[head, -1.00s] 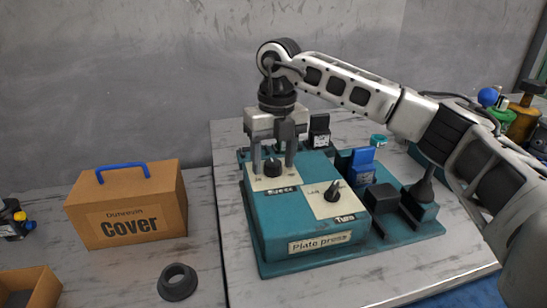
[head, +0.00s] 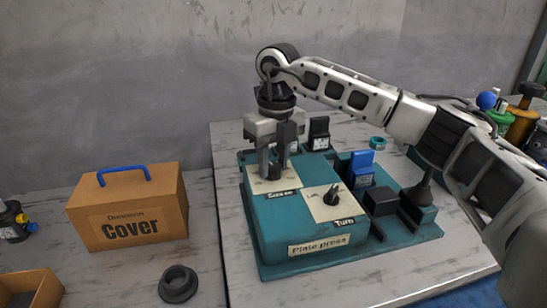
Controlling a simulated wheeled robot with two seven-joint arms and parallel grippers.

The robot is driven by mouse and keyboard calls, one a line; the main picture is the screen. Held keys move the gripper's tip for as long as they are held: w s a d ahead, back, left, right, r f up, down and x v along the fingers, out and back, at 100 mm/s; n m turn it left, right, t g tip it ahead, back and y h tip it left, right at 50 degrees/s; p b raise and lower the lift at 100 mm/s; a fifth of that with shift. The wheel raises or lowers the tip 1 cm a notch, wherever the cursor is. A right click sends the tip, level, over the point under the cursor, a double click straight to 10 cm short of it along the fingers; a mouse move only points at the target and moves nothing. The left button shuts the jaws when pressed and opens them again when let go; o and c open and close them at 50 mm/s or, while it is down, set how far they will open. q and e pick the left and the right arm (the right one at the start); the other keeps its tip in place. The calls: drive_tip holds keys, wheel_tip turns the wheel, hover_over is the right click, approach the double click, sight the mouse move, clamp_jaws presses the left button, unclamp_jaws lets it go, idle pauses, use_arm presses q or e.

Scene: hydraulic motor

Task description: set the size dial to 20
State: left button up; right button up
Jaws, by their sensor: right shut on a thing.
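The teal plate press (head: 290,225) stands on the table at the middle of the head view. Its size dial (head: 273,172) is a dark knob on a pale panel at the top left of the press. A second dark knob, the turn dial (head: 332,195), sits on its own pale panel to the right. My right gripper (head: 274,170) points straight down, shut on the size dial. Its fingers largely cover the knob, so the dial's pointer and scale cannot be read. My left gripper is not in view.
A cardboard cover box (head: 130,208) with a blue handle stands at the left. A dark ring (head: 178,284) lies before it. A blue block (head: 361,163) and black blocks stand on the press base. An open box (head: 30,288) sits at the lower left.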

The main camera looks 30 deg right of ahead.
drive_tip(key=n+p, duration=0.1)
drive_tip(key=n, duration=0.2)
drive_tip(key=shift+r+n, duration=0.1)
drive_tip(key=shift+n, duration=0.3)
drive_tip(key=n, duration=0.2)
drive_tip(key=shift+a+n+p, duration=0.1)
drive_tip(key=shift+n+p, duration=0.2)
drive_tip(key=shift+p, duration=0.1)
drive_tip(key=n, duration=0.3)
drive_tip(key=shift+w+n+p, duration=0.1)
drive_tip(key=shift+n+p, duration=0.2)
drive_tip(key=n, duration=0.3)
drive_tip(key=shift+n+g, duration=0.3)
drive_tip(key=shift+n, duration=0.1)
drive_tip(key=n, duration=0.4)
drive_tip(key=shift+a+h, duration=0.1)
drive_tip(key=shift+h, duration=0.2)
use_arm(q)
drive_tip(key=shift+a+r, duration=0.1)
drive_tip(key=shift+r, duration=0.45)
use_arm(e)
drive_tip(key=shift+n, duration=2)
drive_tip(key=o, duration=1)
drive_tip(key=shift+c, duration=0.2)
